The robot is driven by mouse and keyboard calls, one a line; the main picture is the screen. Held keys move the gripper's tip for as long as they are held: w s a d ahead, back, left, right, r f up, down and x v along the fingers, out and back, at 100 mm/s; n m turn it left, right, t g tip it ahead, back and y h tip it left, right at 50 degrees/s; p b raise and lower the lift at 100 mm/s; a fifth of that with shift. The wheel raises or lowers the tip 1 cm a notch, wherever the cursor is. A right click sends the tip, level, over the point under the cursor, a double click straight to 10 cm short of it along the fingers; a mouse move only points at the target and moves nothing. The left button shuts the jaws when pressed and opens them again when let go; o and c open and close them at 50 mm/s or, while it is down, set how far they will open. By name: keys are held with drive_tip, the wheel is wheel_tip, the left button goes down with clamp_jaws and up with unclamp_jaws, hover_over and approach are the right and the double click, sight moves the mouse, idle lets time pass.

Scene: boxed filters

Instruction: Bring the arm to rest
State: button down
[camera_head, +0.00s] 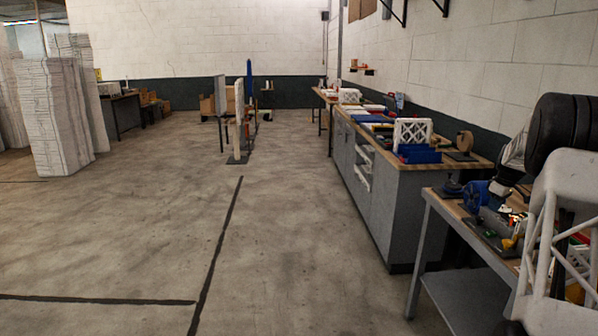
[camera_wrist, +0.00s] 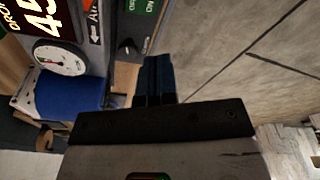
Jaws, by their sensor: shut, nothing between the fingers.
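My gripper (camera_wrist: 157,62) shows in the wrist view as a dark pair of fingers beyond a black mounting bar. The fingers are together, with nothing between them. A device with a round white dial (camera_wrist: 60,57) and lit digits is to the left of the fingers in that view, with a blue cylinder (camera_wrist: 72,96) below the dial. I see no contact between the fingers and these things. I cannot make out the gripper in the head view.
A workbench (camera_head: 427,192) with a blue spool (camera_head: 475,194) and small parts stands at the right. Behind it is a grey cabinet bench (camera_head: 398,215) with blue bins (camera_head: 417,154). White stacks (camera_head: 50,120) stand at the left. The concrete floor (camera_head: 140,225) between is clear.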

drive_tip(key=s+a+r+m, duration=0.1)
drive_tip(key=s+a+r, duration=0.35)
drive_tip(key=a, duration=0.55)
drive_tip(key=s+a+r, duration=0.4)
drive_tip(key=a+r, duration=0.1)
drive_tip(key=a, duration=0.4)
drive_tip(key=s+a+r+m, duration=0.1)
drive_tip(key=s+a+r, duration=0.4)
drive_tip(key=a, duration=0.5)
drive_tip(key=s+a+r+m, duration=0.2)
drive_tip(key=s+a+r, duration=0.1)
drive_tip(key=s+a, duration=1.3)
drive_tip(key=s+a+f, duration=0.3)
drive_tip(key=s+a, duration=0.1)
drive_tip(key=s, duration=0.5)
drive_tip(key=s+a+f+m, duration=0.1)
drive_tip(key=s+a+f, duration=0.2)
drive_tip(key=s, duration=0.7)
drive_tip(key=s+a+f+m+t+h, duration=0.1)
drive_tip(key=s+a+f, duration=0.2)
drive_tip(key=s, duration=0.6)
drive_tip(key=a, duration=0.2)
drive_tip(key=shift+s+a, duration=0.4)
drive_tip(key=shift+w, duration=0.1)
